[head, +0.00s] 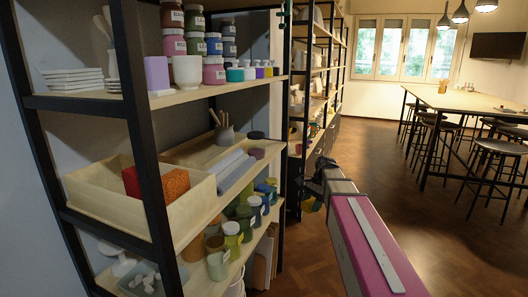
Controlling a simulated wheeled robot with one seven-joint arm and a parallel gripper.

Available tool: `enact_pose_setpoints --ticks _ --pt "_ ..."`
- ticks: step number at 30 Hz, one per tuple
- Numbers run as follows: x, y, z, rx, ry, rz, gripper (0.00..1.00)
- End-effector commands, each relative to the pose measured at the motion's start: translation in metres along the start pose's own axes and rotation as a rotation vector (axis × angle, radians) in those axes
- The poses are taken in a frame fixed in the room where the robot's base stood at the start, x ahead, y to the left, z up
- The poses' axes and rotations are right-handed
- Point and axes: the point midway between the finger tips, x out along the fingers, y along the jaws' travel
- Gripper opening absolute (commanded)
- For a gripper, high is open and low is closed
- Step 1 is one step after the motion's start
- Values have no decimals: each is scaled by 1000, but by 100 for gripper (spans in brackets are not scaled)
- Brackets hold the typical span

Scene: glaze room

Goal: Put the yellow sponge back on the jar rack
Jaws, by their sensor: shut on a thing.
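The jar rack is a black-framed shelf unit with pale wooden boards (195,94) on the left of the head view. Its upper board holds labelled jars, and its lower board holds green, yellow and blue jars (233,238). My arm reaches in from the lower right. My gripper (312,196) is a small dark shape at its far end, in front of the rack's right side and apart from its boards. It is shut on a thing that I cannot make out. I cannot see the yellow sponge anywhere.
A wooden box (100,203) with a red and an orange block stands on the middle board, beside grey-lilac bars (230,168). A second shelf unit (318,90) stands behind. A long table (470,101) with stools is at the right. The floor between is clear.

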Motion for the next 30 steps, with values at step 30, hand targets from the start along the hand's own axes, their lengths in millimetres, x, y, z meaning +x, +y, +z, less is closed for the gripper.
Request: enact_pose_setpoints --ticks 30 --pt "-227 -148 67 888 1 -368 36"
